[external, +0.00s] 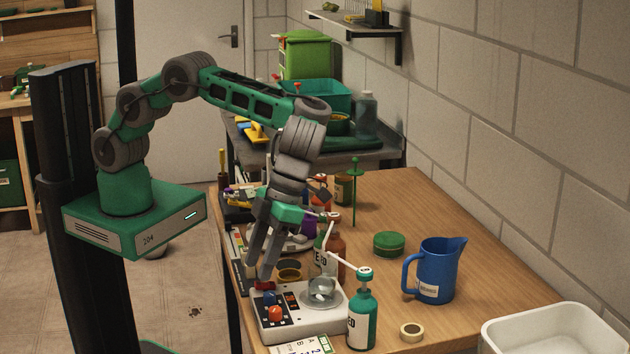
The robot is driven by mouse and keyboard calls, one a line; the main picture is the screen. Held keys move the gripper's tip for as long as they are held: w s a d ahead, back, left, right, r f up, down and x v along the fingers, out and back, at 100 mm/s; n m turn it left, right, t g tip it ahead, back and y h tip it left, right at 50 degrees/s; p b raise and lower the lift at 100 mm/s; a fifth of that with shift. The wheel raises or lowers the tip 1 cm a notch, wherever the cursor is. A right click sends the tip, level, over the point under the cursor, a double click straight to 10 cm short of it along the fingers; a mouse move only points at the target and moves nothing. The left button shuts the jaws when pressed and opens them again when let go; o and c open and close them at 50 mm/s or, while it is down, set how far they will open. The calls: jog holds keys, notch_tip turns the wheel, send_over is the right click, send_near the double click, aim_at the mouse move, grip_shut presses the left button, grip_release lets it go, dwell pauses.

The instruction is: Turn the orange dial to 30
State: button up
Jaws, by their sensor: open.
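The orange dial (276,314) sits on the front left part of a white control box (305,325) at the near edge of the wooden table. A blue knob (270,298) and a red part (265,285) sit behind it on the same dark panel. The dial's pointer and scale marks are too small to read. My gripper (258,270) points down with its two fingers apart and empty. It appears above and behind the dial, near the red part. I cannot tell its exact height, but it is apart from the dial.
A clear dome (321,290) is on the box's right side. A green pump bottle (362,315) stands close at its right. Further right are a tape roll (411,332), a blue jug (434,270) and a white basin (550,335). Bottles stand behind the box. The table's middle is partly clear.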

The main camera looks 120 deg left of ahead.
jog(key=s+a+r+b, duration=0.2)
jog(key=s+r, duration=0.3)
jog(key=s, duration=0.4)
jog(key=shift+s+b, duration=0.25)
jog(key=shift+b, duration=0.45)
